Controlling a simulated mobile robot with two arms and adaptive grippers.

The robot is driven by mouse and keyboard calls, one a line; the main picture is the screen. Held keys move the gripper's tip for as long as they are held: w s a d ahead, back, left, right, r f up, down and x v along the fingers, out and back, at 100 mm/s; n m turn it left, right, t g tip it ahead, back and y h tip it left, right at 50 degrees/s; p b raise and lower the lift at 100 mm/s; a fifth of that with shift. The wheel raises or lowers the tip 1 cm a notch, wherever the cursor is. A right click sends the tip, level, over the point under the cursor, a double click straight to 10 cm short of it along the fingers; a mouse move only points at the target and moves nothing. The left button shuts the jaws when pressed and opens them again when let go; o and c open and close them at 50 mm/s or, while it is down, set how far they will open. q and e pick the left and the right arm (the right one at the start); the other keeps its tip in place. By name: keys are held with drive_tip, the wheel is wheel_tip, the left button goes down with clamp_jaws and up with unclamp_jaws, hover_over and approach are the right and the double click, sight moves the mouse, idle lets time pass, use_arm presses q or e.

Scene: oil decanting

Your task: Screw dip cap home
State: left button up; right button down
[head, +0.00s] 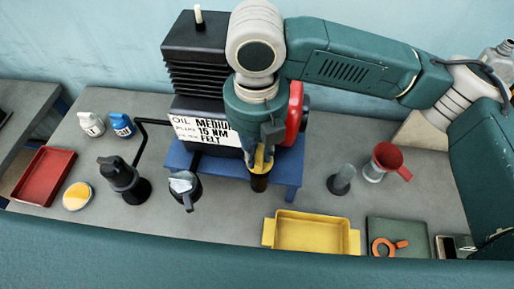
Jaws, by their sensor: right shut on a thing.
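My right gripper (263,162) points down in front of the black finned machine (195,62). Its yellow-marked fingers are shut on the dip cap, seen only as a dark round piece (259,183) at the fingertips. The fingers and wrist hide most of the cap and the place where it meets the machine, so I cannot tell how it is seated. My left gripper is not in view.
The machine stands on a blue stand (290,172). Left are a red tray (44,174), two small bottles, a yellow-topped dish (77,196) and two dark jugs. Right are a red funnel (388,160), a yellow tray (310,233) and a green mat (412,229) with an orange tool.

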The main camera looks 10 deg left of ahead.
drive_tip(key=shift+f+b, duration=0.45)
drive_tip(key=shift+f, duration=0.55)
